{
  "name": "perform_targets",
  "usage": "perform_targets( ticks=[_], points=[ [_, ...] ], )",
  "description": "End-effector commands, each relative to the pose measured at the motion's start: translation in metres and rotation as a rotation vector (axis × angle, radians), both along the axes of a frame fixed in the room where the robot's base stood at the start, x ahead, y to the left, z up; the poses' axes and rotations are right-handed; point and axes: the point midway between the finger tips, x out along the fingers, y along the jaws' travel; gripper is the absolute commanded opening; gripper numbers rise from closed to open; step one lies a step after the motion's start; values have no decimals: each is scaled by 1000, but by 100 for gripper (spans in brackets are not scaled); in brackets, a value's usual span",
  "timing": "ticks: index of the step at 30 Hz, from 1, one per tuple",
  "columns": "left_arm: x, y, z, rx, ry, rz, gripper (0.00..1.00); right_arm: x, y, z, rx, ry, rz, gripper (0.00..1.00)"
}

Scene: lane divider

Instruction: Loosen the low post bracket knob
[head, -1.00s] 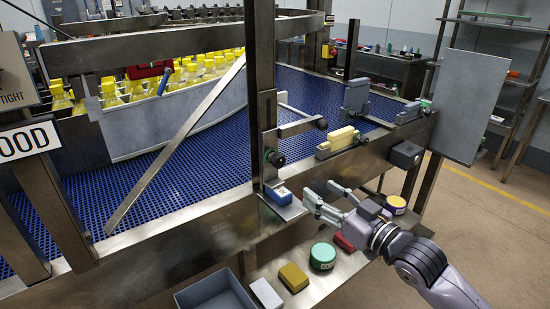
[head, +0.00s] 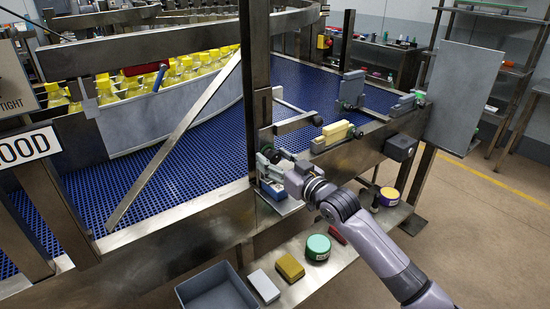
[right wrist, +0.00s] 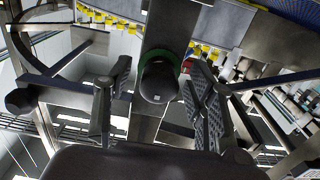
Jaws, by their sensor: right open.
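The low post bracket knob (right wrist: 160,82) is a black round knob with a green ring behind it. In the right wrist view it sits between the two finger pads of my right gripper (right wrist: 161,70), with a gap on each side. In the head view the knob (head: 272,155) is on the upright steel post (head: 256,75), partly covered by the gripper. My right gripper (head: 270,167) is open around the knob, reaching in from the right. My left gripper is in neither view.
A blue block (head: 273,190) lies on a small ledge just below the gripper. A bracket arm (head: 296,123) juts from the post above it. The blue conveyor (head: 190,165) lies behind. A shelf below holds a grey bin (head: 215,295), a yellow block (head: 290,267) and a green-topped tin (head: 318,247).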

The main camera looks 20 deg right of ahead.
Motion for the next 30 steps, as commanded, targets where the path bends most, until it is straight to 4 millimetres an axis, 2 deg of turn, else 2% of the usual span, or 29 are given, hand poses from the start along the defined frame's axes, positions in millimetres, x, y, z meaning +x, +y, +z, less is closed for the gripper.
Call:
perform_targets(
  ticks=[8, 30],
  points=[
    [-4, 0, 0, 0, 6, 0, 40, 1, 1, 0, 1, -1, 0, 51],
    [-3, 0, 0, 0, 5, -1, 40, 1, 0, 0, 1, 0, 0, 2]
  ],
)
